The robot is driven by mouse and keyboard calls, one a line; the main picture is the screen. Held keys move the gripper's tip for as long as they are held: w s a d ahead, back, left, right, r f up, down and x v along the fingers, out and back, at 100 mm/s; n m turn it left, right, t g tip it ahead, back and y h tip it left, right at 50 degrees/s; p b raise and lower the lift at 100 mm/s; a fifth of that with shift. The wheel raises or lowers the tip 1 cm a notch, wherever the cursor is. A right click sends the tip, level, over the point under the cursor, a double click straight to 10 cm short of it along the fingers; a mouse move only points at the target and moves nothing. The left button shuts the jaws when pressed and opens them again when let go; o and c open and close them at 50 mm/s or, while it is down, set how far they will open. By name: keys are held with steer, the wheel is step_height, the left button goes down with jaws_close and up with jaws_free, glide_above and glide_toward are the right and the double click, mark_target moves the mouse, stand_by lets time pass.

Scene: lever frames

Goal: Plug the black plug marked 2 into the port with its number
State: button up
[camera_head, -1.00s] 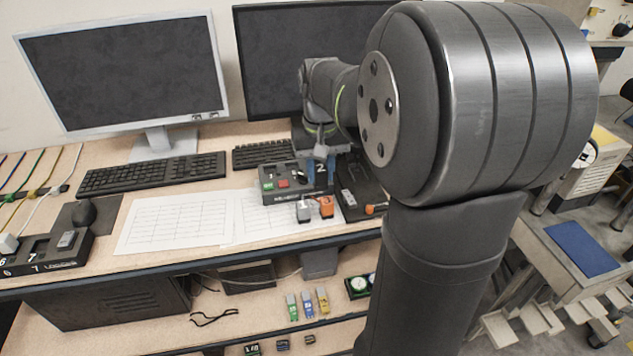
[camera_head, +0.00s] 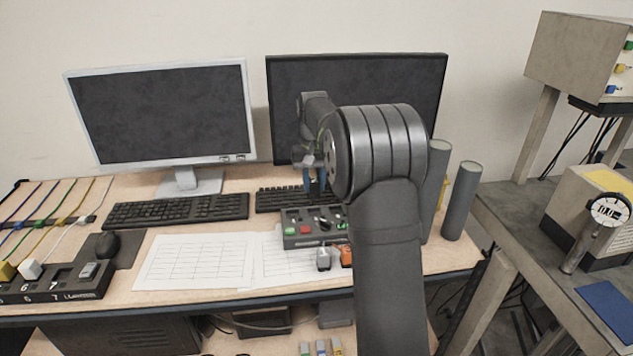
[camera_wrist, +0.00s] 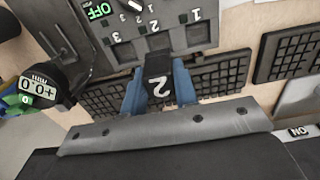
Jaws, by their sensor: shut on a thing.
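The black plug marked 2 (camera_wrist: 160,88) is held between the blue fingers of my gripper (camera_wrist: 158,92), its white number facing the wrist camera. In the head view my gripper (camera_head: 312,181) is above and behind the control box, over the far keyboard; the plug is too small there to make out well. The wrist view shows a dark panel (camera_wrist: 110,22) with white numbers 1, 2 and 3 beside a row of sockets.
The control box (camera_head: 313,240) has red and green buttons. Grey and orange plugs (camera_head: 324,259) lie in front of it. Another port strip (camera_head: 60,285) is at far left. Keyboards (camera_head: 178,209) and monitors (camera_head: 160,110) stand behind. Paper sheets cover the bench middle.

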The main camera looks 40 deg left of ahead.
mark_target(314, 196)
steer(key=shift+f, duration=2.4)
steer(key=shift+f, duration=0.85)
stand_by(0.9)
steer(key=o, duration=1.5)
steer(key=shift+c, duration=0.2)
steer(key=shift+r, duration=3.55)
steer(key=shift+f, duration=0.1)
steer(key=shift+f, duration=3.3)
